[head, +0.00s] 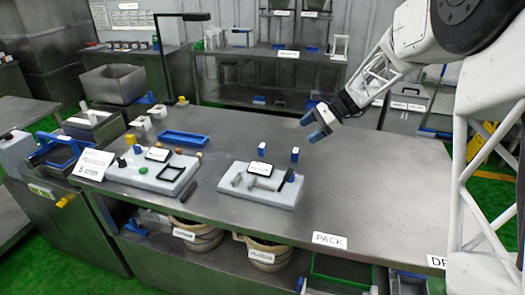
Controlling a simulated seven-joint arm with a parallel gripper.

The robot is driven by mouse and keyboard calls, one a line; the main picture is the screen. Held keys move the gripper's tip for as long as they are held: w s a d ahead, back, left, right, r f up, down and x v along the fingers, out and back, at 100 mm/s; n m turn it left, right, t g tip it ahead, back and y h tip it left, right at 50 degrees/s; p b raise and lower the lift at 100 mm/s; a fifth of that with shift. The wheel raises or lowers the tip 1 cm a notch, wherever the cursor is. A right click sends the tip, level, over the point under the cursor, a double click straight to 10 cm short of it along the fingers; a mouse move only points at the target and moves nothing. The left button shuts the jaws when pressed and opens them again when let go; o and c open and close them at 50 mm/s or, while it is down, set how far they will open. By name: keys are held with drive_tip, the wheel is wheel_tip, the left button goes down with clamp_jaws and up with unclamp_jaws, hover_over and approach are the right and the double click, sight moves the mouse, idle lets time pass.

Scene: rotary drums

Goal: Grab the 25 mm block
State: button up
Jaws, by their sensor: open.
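Several small blocks stand on the grey bench (340,200), and I cannot read which is the 25 mm one. Two small blue-and-white blocks, the left one (262,148) and the right one (295,153), stand behind the right grey tray (252,199). My gripper (315,119), with blue fingertips, is open and empty above the back of the bench. It is apart from all the blocks, up and right of the blue-and-white pair.
A blue tray (183,139) lies behind the left tray. A white-and-black card (170,172) and a black bar (188,193) are on or beside it. Grey pieces (262,183) lie on the right tray. The bench's right part, near the PACK label (329,240), is clear.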

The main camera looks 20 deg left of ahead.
sight(263, 145)
drive_tip(key=w+a+f+m+y, duration=0.1)
drive_tip(key=w+a+f, duration=0.2)
drive_tip(key=w+f, duration=0.1)
drive_tip(key=w+a+f+m+y, duration=0.1)
drive_tip(key=w+a+f, duration=0.3)
drive_tip(key=w+a+f+m+g+y, duration=0.1)
drive_tip(key=w+a+f, duration=0.3)
drive_tip(key=f, duration=0.1)
drive_tip(key=shift+w+m+y, duration=0.1)
drive_tip(key=shift+m+y, duration=0.2)
drive_tip(key=shift+m, duration=0.1)
drive_tip(key=shift+x, duration=3.35)
drive_tip(key=shift+s+x, duration=0.2)
drive_tip(key=shift+x, duration=2.35)
drive_tip(key=shift+c, duration=0.2)
drive_tip(key=c, duration=1)
drive_tip(key=shift+r, duration=0.15)
drive_tip(key=shift+c, duration=0.2)
